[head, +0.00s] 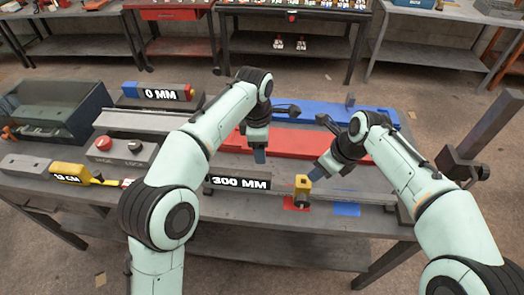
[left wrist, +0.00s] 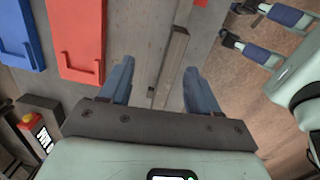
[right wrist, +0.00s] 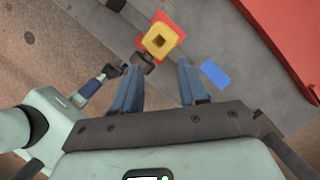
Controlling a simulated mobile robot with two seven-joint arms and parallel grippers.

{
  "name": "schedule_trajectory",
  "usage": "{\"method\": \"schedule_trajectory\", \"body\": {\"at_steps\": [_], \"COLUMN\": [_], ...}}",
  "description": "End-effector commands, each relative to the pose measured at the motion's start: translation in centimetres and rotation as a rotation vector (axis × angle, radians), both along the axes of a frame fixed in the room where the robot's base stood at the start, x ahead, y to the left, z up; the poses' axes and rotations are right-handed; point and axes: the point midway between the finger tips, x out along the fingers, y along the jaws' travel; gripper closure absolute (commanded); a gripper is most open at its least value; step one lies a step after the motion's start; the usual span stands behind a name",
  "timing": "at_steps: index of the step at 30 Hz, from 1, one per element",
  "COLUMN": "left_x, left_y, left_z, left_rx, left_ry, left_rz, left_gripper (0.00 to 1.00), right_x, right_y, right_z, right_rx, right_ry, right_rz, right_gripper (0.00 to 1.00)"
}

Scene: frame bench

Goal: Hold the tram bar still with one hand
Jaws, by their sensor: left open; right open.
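A thin grey bar (head: 362,194), which looks like the tram bar, runs along the front of the bench, right of the black "300 MM" block (head: 240,183). A yellow block (head: 303,184) stands at its left part over a red square (head: 290,203); its square top hole shows in the right wrist view (right wrist: 160,41). My left gripper (head: 259,156) is open and empty above the bench, behind the 300 MM block; a long grey-brown piece (left wrist: 172,62) lies below its fingers. My right gripper (head: 317,173) is open and empty, close above and right of the yellow block.
A blue square (head: 346,209) lies right of the red one. Red (head: 290,140) and blue (head: 350,113) trays lie behind. A "0 MM" block (head: 163,93), a button box (head: 120,148) and a yellow tape measure (head: 72,176) are at left. A dark post (head: 490,125) rises at right.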

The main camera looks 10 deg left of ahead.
Motion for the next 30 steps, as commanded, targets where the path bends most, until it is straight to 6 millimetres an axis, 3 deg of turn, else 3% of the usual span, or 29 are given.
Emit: {"method": "schedule_trajectory", "body": {"at_steps": [3,8,24,30], "left_x": [-1.6,-2.2,-2.1,-2.1], "left_y": [-0.7,-0.7,-0.7,-0.7], "left_z": [0.0,-0.9,-10.7,-12.8], "left_rx": [0.043,0.06,0.057,0.055], "left_ry": [0.058,0.081,0.08,0.077], "left_rz": [-0.046,-0.059,-0.056,-0.056], "left_gripper": [0.38,0.38,0.38,0.38], "right_x": [0.0,0.0,0.0,0.0], "right_y": [0.0,0.0,0.0,0.0], "right_z": [0.0,0.0,0.0,0.0], "right_rx": [0.0,0.0,0.0,0.0], "right_ry": [0.0,0.0,0.0,0.0], "right_rz": [0.0,0.0,0.0,0.0], "right_gripper": [0.57,0.57,0.57,0.57]}}
